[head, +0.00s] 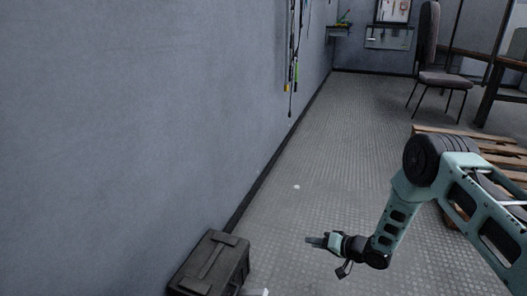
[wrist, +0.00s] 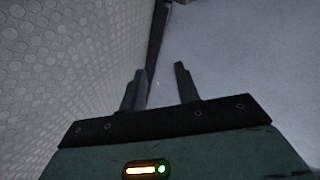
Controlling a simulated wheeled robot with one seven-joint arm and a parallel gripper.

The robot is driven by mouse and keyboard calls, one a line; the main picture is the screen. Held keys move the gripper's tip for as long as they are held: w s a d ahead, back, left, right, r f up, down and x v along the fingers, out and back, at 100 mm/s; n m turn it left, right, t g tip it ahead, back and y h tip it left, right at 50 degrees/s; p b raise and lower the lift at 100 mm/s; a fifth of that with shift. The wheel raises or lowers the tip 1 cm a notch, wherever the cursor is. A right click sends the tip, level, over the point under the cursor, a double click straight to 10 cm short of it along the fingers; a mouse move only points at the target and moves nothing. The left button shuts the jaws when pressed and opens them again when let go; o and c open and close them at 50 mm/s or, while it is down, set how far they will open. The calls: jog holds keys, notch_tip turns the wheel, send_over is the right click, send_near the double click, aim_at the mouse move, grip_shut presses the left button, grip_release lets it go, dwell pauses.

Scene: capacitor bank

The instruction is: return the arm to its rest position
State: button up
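My arm reaches in from the right in the head view, bent at the elbow, with its forearm angled down to the left. My gripper (head: 308,241) is in the air above the floor, to the right of a dark box. In the wrist view, my gripper (wrist: 160,80) shows two dark fingers standing apart with nothing between them. It is open and empty. Behind the fingers are the grey wall and the patterned floor.
The plain grey wall (head: 130,120) fills the left. A dark box (head: 212,262) stands on the floor against it. A wooden pallet (head: 505,160) lies behind my arm, and a chair (head: 445,80) stands farther back. The floor (head: 330,150) between is largely clear.

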jog(key=a+r+n+h+p, duration=0.2)
jog(key=a+r+h, duration=0.15)
jog(key=r, duration=0.95)
jog(key=s+a+r+n+g+h+p, duration=0.1)
jog(key=s+a+r, duration=0.1)
jog(key=s+r, duration=0.4)
jog(key=s+a+r+n+g+h+p, duration=0.1)
jog(key=s+a+r, duration=0.15)
jog(key=r, duration=0.55)
jog(key=s+d+r+n+g+h+p, duration=0.15)
jog(key=s+r, duration=0.35)
jog(key=s, duration=0.6)
jog(key=s+d+r+n+g+h+p, duration=0.15)
jog(key=s+r, duration=0.35)
jog(key=s, duration=0.5)
jog(key=s+d+r+n+g+h+p, duration=0.1)
jog(key=s+d+r+n+g, duration=0.2)
jog(key=s, duration=0.8)
notch_tip(320, 180, up, 38)
jog(key=a+m+p, duration=0.1)
jog(key=p, duration=3.6)
jog(key=shift+w+a, duration=0.25)
jog(key=shift+w, duration=0.1)
